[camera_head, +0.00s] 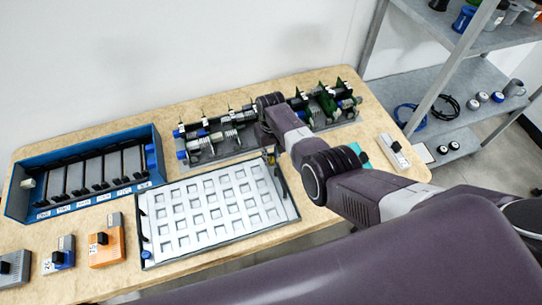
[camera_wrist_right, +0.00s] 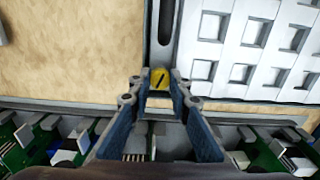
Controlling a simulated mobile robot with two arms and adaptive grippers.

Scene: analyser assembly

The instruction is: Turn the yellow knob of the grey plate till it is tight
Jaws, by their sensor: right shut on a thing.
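The grey plate (camera_head: 218,250) lies on the table in the head view, framing a white sheet with rows of square openings. Its edge (camera_wrist_right: 153,35) also shows in the right wrist view. The yellow knob (camera_wrist_right: 159,78) sits at the plate's corner nearest the rack behind. My right gripper (camera_wrist_right: 160,84) is shut on the knob, with a blue-padded finger on either side of it. In the head view my right arm reaches over from the right, and the fingertips are hard to make out at the plate's far right corner. My left gripper is not in view.
A grey rack (camera_head: 208,153) with green boards and dark clips stands close behind the plate. A blue tray (camera_head: 155,160) with dark dividers is at the left. A shelf (camera_head: 440,88) stands at the right.

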